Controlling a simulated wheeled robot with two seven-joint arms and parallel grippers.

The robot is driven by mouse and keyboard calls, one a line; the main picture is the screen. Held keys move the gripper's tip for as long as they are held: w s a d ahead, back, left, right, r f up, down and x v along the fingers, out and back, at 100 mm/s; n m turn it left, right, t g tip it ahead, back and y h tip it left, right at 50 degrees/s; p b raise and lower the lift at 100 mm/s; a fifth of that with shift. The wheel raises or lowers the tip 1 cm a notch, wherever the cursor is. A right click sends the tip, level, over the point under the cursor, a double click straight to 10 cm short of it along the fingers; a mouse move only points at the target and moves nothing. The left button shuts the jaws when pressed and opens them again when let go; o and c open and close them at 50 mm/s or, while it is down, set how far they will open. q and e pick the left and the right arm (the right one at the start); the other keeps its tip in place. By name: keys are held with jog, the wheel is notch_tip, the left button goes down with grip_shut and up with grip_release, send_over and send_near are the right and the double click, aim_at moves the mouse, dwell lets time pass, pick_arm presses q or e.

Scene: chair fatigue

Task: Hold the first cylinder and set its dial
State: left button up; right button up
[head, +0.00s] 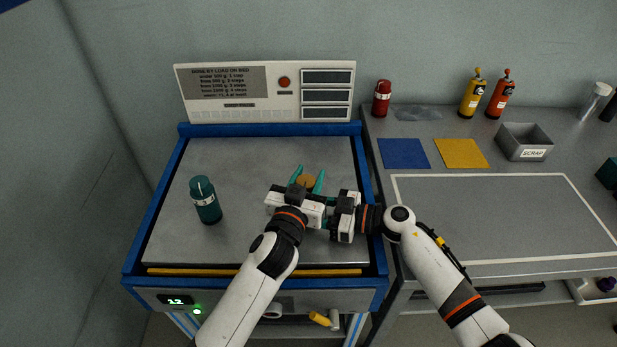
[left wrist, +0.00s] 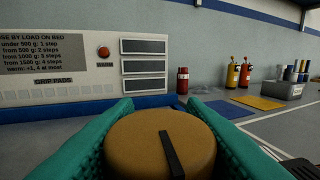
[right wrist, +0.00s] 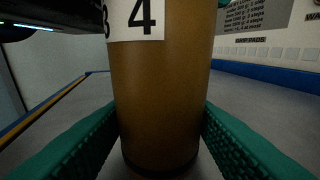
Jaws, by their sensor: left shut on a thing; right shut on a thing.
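An ochre-brown cylinder (head: 307,181) stands on the grey bed, mostly hidden by my grippers in the head view. In the left wrist view its round dial top (left wrist: 140,138), with a black pointer line, lies between the teal pads of my left gripper (head: 308,177), which is shut on it. In the right wrist view its upright body (right wrist: 160,85) carries a white label (right wrist: 137,20) with a 4 and part of a 3. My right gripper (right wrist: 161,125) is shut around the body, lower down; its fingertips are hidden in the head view.
A dark teal cylinder (head: 206,203) stands at the bed's left. A console (head: 265,92) with a red button stands behind. On the right bench are a red cylinder (head: 381,101), blue (head: 403,153) and yellow (head: 461,153) mats, and a scrap bin (head: 524,143). The outlined bench area is clear.

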pick_arm(q)
jog(key=shift+r, duration=0.15)
jog(key=o, duration=1)
jog(key=v, duration=1.2)
